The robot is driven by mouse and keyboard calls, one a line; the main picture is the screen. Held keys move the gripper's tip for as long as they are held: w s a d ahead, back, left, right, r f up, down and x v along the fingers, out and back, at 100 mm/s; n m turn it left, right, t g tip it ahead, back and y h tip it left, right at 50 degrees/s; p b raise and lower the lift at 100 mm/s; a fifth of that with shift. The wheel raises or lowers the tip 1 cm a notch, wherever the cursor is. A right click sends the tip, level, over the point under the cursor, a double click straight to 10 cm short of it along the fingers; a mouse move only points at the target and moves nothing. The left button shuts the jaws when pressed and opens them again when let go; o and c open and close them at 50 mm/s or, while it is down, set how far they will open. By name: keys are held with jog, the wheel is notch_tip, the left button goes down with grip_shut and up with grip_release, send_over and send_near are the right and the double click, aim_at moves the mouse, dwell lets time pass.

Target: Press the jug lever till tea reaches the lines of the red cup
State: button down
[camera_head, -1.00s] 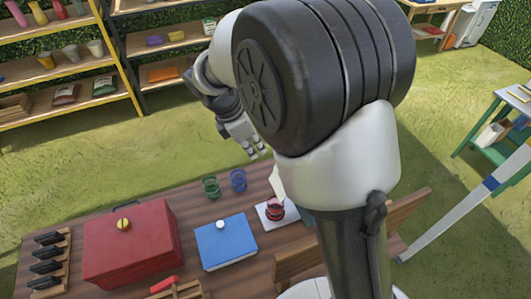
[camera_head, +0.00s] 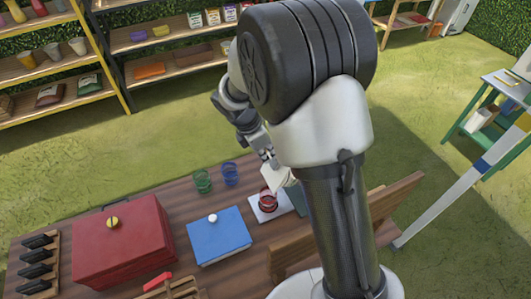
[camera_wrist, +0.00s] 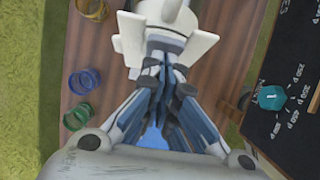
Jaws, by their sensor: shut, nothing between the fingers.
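The red cup (camera_head: 268,199) stands upright on a white square pad on the table, with the lower spout side of the jug (camera_head: 281,177) right beside it. The jug has a white top and a grey-green body, partly hidden behind my arm. My gripper (camera_head: 269,157) is shut and empty, just above the jug's top. In the wrist view my gripper's fingers (camera_wrist: 165,55) come together over a white part of the jug (camera_wrist: 165,14). I cannot tell whether they touch the lever. The tea level and the cup's lines are too small to make out.
A green cup (camera_head: 202,181) and a blue cup (camera_head: 230,173) stand left of the red cup. A blue box (camera_head: 220,238) and a red box (camera_head: 120,245) lie on the table's left. A dark panel with a teal knob (camera_wrist: 271,97) is at right in the wrist view.

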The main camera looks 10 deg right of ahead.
jog(key=shift+d+r+p, duration=0.2)
jog(key=shift+d+p, duration=0.1)
jog(key=shift+p, duration=0.15)
jog(key=shift+w+d+r+y+p, duration=0.15)
jog(key=shift+d+y+p, duration=0.2)
jog(key=shift+p, duration=0.85)
jog(key=shift+w+d+y+p, duration=0.1)
jog(key=shift+d+y+p, duration=0.15)
jog(key=shift+d+p, duration=0.4)
jog(key=shift+a+f, duration=0.2)
jog(key=shift+f, duration=0.1)
